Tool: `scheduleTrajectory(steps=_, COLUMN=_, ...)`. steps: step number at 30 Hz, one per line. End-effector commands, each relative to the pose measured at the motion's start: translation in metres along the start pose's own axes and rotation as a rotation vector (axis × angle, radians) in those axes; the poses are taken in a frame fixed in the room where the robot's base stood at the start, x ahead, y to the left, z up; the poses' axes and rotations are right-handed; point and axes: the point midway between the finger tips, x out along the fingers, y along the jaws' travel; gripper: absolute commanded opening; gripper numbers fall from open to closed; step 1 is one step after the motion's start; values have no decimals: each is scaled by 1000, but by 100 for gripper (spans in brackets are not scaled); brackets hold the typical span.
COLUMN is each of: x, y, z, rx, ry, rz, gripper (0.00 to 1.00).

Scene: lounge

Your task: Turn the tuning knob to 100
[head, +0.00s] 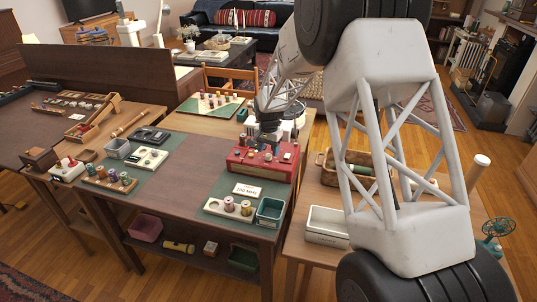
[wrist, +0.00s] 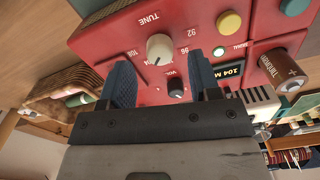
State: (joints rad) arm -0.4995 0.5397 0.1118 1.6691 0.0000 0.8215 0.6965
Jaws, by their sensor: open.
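The red radio (head: 262,160) stands on the dark table, and my gripper (head: 268,138) is over its top panel. In the wrist view the white tuning knob (wrist: 160,47), marked TUNE, sits on the red panel (wrist: 110,48) with numbers around it, including 108, 92 and 96. My gripper (wrist: 163,72) is open, its blue fingers apart, with the tuning knob ahead between them. No contact is clear. The dark volume knob (wrist: 176,88) also lies between the fingers. The radio's display (wrist: 232,71) reads 104, partly cut by a finger. A white card (head: 247,190) seems to read 100 MHz.
A yellow button (wrist: 229,22), a green button (wrist: 293,5) and a battery (wrist: 280,68) are close on the radio. The table's middle is clear.

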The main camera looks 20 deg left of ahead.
Motion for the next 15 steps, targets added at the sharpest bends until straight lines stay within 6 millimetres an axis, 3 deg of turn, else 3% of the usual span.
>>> scheduleTrajectory(steps=6, x=20, y=0, z=0, rx=0, ry=0, rz=0, gripper=57)
scheduleTrajectory(steps=15, x=25, y=0, z=0, rx=0, ry=1, rz=0, gripper=57)
